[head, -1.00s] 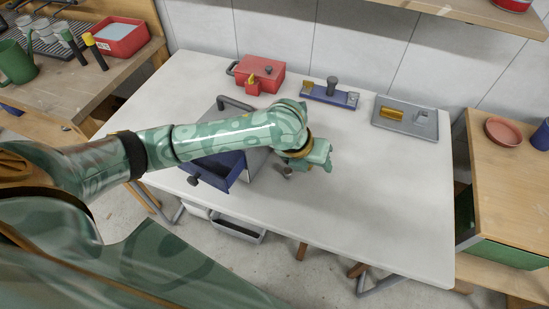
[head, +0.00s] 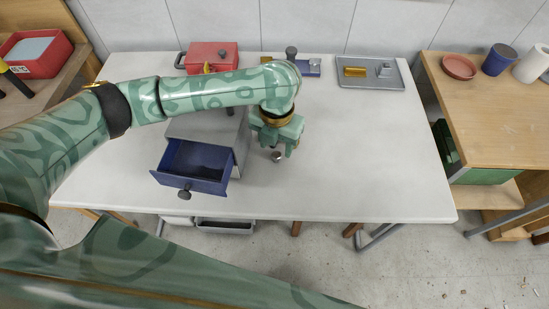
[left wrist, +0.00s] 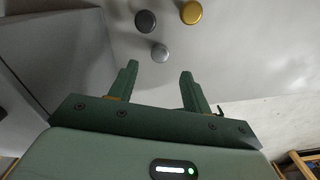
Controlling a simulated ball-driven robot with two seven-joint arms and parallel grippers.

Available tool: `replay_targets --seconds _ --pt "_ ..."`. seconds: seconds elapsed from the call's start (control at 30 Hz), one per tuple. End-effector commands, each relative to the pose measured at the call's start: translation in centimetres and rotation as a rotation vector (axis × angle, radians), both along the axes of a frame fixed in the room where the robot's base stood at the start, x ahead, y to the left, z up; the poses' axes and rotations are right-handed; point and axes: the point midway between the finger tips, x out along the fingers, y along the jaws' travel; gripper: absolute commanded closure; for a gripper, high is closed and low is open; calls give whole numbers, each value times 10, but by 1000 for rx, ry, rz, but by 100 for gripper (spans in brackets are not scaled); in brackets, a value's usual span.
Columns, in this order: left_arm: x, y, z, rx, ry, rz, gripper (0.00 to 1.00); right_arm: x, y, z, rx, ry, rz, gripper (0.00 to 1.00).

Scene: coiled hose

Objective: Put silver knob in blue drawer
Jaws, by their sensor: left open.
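The blue drawer (head: 191,184) is pulled open from the grey cabinet (head: 241,150) on the white table, and its inside looks empty. My left gripper (head: 277,146) is right of the cabinet, pointing down and open, with nothing between its fingers. The silver knob (left wrist: 159,53) lies on the table just beyond the open fingertips (left wrist: 160,72) in the left wrist view. A dark knob (left wrist: 145,21) and a gold knob (left wrist: 191,12) lie farther beyond it. In the head view, one small greyish knob (head: 277,156) shows below the gripper; the others are hidden. My right gripper is out of view.
A red box (head: 209,55), a blue block with a dark knob (head: 308,67) and a grey tray (head: 373,72) stand along the back of the table. The table's right half is clear. A wooden side table (head: 490,120) stands at the right.

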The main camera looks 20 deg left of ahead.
Motion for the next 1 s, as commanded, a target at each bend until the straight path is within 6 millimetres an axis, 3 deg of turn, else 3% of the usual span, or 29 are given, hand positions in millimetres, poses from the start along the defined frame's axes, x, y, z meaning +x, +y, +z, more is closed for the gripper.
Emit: replay_targets --seconds 0.17,0.47,0.7,0.87,0.9,1.0 --pt "0 0 -12 -2 0 1 51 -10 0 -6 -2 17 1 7" --pt "2 7 -58 -1 3 0 51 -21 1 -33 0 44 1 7" --pt "3 7 -58 0 -3 -1 51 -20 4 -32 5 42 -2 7" --pt "3 7 -58 0 -3 -1 93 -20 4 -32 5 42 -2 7" --pt "3 7 -58 0 -3 -1 98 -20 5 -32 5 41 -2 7" --pt "3 7 -58 0 -3 -1 98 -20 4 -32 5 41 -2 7"
